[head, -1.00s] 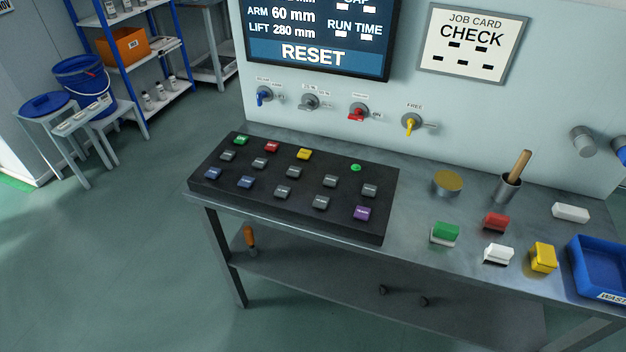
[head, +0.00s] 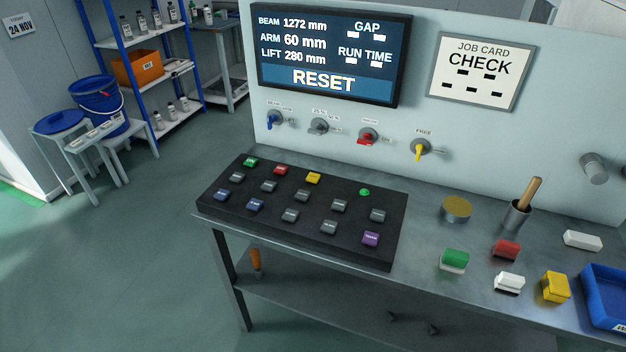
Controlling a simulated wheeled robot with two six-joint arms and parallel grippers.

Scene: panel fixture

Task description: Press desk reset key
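A black key desk (head: 300,240) lies on the left part of the steel bench, carrying several coloured keys. There is a green key (head: 250,162), a red key (head: 281,170), a yellow key (head: 313,178), a purple key (head: 371,239), blue keys (head: 255,205) and several grey keys. The key lettering is too small to read, so I cannot tell which is the reset key. A round green button or lamp (head: 364,192) sits at its back right. The screen (head: 330,55) above shows RESET. Neither of my grippers is in view.
On the bench (head: 420,270) stand a gold-topped round tin (head: 456,207), a cup with a wooden handle (head: 517,214), several coloured blocks and a blue bin (head: 607,300). Valve handles (head: 420,150) stick out of the panel above the desk. Floor is clear at front left.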

